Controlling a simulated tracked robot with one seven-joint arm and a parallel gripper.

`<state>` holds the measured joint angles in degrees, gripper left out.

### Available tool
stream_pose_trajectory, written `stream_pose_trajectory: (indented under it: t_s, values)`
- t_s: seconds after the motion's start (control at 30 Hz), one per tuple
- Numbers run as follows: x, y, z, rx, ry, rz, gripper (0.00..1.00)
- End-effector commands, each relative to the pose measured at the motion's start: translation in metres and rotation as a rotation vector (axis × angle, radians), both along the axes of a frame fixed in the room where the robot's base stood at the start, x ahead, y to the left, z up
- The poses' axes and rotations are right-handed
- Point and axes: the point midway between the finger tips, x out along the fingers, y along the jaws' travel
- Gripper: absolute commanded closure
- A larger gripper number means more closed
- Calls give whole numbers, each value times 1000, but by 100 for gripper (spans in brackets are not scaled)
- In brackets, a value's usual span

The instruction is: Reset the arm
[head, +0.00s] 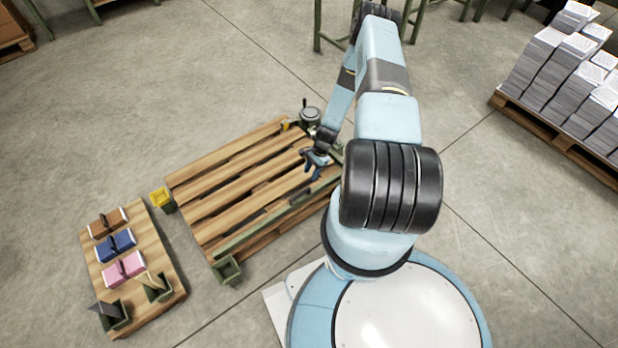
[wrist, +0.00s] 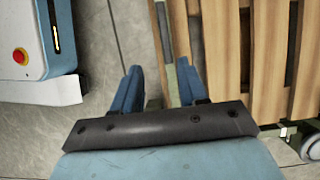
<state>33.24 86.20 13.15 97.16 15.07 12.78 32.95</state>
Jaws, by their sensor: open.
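My gripper (head: 315,165) is open and empty, with its blue fingers pointing down above the right end of a slatted wooden pallet (head: 222,182). In the wrist view, my gripper (wrist: 158,88) shows two blue fingers spread apart with nothing between them. The pallet's slats (wrist: 270,60) are to the right there, and a green-grey rail (wrist: 172,50) runs along the pallet's edge beyond the fingers. My arm reaches out from my base and bends down to the gripper.
A small wooden board (head: 155,245) at the lower left holds brown, blue and pink items and dark green bins. A yellow container (head: 162,200) stands beside the pallet. A pallet with paper stacks (head: 570,85) is at the upper right.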

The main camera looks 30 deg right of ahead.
Motion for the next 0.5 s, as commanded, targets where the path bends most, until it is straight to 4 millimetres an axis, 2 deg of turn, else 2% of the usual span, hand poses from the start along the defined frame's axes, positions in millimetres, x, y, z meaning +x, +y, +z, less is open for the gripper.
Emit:
stream_pose_trajectory:
  t_s: [0.13, 0.5]
  values:
    - [1, -3, 6, 0, 0, 0, 57]
    - [0, -4, 7, 0, 0, -2, 57]
